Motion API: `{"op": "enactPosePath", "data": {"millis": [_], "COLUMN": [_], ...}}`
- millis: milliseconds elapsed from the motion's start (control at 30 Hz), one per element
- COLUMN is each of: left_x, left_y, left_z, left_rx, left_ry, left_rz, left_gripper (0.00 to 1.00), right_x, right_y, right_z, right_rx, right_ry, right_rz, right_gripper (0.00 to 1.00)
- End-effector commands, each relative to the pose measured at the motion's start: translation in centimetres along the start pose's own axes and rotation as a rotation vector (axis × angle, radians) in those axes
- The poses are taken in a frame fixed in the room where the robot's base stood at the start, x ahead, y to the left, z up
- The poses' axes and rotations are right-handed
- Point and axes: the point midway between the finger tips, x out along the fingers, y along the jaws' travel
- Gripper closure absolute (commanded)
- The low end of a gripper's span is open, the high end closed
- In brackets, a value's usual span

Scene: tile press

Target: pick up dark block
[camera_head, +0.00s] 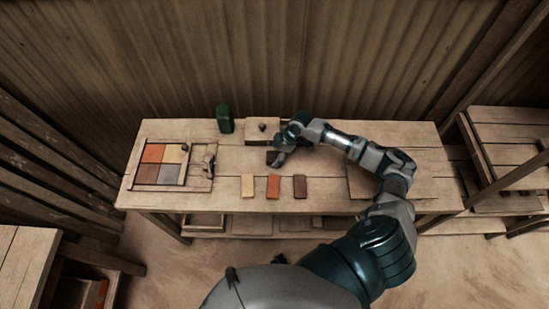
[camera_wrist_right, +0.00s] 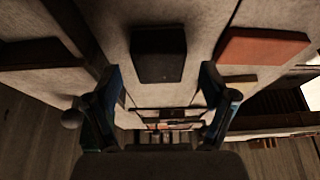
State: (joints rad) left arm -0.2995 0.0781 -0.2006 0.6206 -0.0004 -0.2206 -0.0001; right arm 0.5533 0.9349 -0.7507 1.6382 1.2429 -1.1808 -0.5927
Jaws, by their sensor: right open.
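A dark brown block (camera_head: 300,187) lies on the wooden table (camera_head: 330,203), at the right end of a front row beside an orange-red block (camera_head: 273,187). My right gripper (camera_head: 279,159) is open and empty, farther back over the table and apart from that row. In the right wrist view, a dark block (camera_wrist_right: 158,55) lies beyond the gap between the open fingertips (camera_wrist_right: 162,85), with the orange-red block (camera_wrist_right: 262,47) to its right. A small dark patch (camera_head: 271,157) shows beside the gripper; I cannot tell what it is. My left gripper is not in view.
A pale block (camera_head: 248,187) lies at the row's left end. A tray of coloured tiles (camera_head: 146,187) lies at the left, with a wooden lever piece (camera_head: 209,160) beside it. A green bottle-like object (camera_head: 225,120) stands at the back. The front right tabletop is clear.

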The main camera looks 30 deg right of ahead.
Motion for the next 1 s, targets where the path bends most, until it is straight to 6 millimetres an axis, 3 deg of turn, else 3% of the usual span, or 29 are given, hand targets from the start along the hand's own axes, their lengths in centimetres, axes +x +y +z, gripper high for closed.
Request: {"op": "enactPosePath", "data": {"millis": [133, 367, 633, 1000], "left_x": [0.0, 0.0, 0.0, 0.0], "left_y": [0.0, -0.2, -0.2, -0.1], "left_z": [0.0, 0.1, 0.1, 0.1], "left_rx": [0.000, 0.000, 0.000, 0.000], "left_ry": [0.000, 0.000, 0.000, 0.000], "left_rz": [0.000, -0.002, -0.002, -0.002], "left_gripper": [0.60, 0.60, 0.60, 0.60], "right_x": [2.2, 2.5, 2.5, 2.2], "right_y": [0.0, 0.1, 0.1, 0.1], "right_z": [0.1, 0.3, 0.3, 0.1], "right_rx": [0.000, 0.001, 0.001, -0.001], "right_ry": [0.001, 0.002, 0.001, 0.002], "right_rz": [-0.001, -0.001, -0.001, 0.000], "right_gripper": [0.17, 0.17, 0.82, 0.82]}}
